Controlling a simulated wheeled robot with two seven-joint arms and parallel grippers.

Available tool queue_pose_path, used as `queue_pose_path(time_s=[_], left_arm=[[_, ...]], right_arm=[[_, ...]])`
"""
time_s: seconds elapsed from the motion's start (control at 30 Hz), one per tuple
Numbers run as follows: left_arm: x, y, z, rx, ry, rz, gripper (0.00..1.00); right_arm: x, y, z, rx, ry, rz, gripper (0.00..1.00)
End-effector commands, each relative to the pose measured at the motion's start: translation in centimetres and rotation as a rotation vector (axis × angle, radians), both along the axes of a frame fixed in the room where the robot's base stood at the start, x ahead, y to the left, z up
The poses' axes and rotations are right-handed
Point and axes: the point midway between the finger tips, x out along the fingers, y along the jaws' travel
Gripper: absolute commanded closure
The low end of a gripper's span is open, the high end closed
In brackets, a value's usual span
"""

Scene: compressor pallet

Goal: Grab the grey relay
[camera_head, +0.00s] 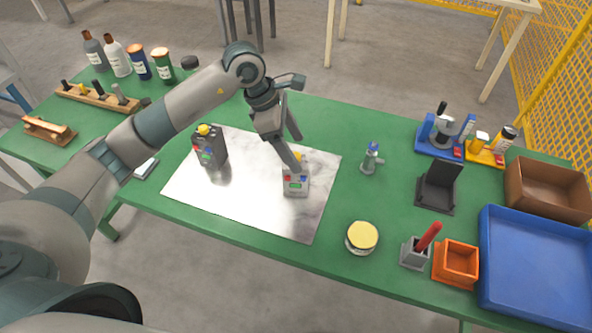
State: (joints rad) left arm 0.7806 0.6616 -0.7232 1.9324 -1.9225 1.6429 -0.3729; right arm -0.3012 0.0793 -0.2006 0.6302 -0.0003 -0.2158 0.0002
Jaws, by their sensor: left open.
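My right gripper is not in view.
On the green table (330,120), a small grey valve-like part (370,160) and a yellow-lidded jar (361,238) stand right of the plate. Further right are a black holder (437,190), an orange box (457,262) and a blue tray (535,265). Bottles (117,60) stand back left.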

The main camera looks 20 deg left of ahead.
Motion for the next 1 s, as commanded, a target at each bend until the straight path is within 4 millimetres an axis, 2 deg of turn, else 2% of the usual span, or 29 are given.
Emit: queue_pose_path(time_s=[0.13, 0.57, 0.87, 1.0], left_arm=[[0.1, -0.3, -0.7, -0.001, -0.001, -0.001, 0.30], [0.0, -0.4, -1.0, 0.000, 0.001, 0.000, 0.30], [-0.6, -1.5, -3.6, -0.001, 0.005, 0.000, 0.30], [-0.3, -2.0, -5.2, 0.000, 0.002, 0.000, 0.30]], right_arm=[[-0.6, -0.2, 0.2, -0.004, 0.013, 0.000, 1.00], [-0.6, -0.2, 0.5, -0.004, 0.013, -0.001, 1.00], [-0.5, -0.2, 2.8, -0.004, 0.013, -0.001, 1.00], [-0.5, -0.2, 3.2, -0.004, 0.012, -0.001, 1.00]])
